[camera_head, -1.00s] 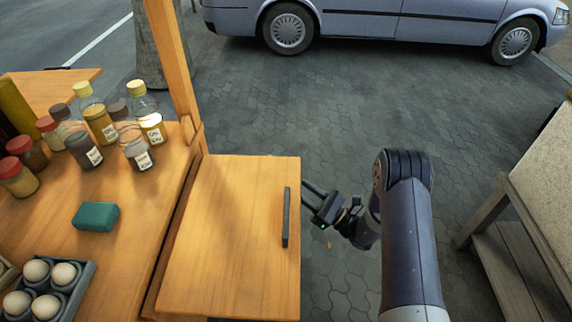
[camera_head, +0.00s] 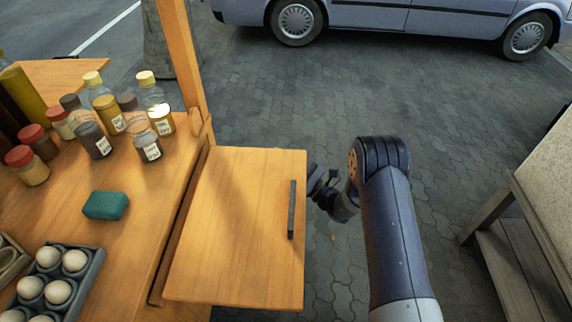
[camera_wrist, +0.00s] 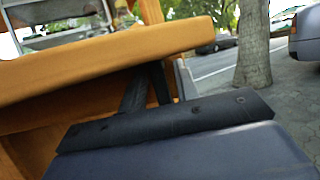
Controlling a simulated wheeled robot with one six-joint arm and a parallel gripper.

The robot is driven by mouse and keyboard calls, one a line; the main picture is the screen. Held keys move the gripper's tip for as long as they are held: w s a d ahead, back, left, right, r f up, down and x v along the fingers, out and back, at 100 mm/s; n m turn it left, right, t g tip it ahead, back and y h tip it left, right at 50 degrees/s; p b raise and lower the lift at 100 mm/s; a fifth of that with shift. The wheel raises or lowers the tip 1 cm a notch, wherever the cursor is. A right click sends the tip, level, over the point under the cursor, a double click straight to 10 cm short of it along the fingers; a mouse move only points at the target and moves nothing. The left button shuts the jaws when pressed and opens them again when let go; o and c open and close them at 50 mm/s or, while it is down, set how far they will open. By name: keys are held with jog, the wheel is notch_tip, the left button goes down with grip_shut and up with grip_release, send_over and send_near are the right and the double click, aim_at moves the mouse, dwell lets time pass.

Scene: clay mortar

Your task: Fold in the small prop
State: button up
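The hinged wooden leaf (camera_head: 235,235) lies about level off the right side of the wooden counter, with a dark bar handle (camera_head: 291,210) near its outer edge. In the wrist view the leaf (camera_wrist: 110,52) crosses above my gripper (camera_wrist: 149,78). My gripper's two dark fingers reach up close below the leaf, with a narrow gap at their bases. Their tips are hard to make out, so I cannot tell how far they are open. In the head view my gripper is at the leaf's right edge, its fingers hidden. I cannot make out the small prop in either view.
On the counter (camera_head: 130,220) stand several spice jars (camera_head: 103,140), a green sponge (camera_head: 105,205) and an egg tray (camera_head: 96,262). A wooden post (camera_head: 180,60) rises at the leaf's back corner. A stand (camera_head: 540,210) is at the right.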

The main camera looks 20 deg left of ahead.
grip_shut()
dwell(0.3)
jog(key=a+g+b, duration=0.1)
jog(key=w+a+n+b, duration=0.1)
jog(key=a, duration=0.1)
jog(key=a+g+b, duration=0.1)
jog(key=b, duration=0.1)
jog(key=shift+w+a+f+g+y, duration=0.2)
jog(key=shift+f+g+y, duration=0.1)
jog(key=shift+y, duration=0.1)
jog(key=shift+w+a+r+n, duration=0.15)
jog(key=shift+a+r+n, duration=0.15)
jog(key=shift+a, duration=0.05)
jog(key=shift+o, duration=0.7)
grip_release()
jog(key=shift+d, duration=0.1)
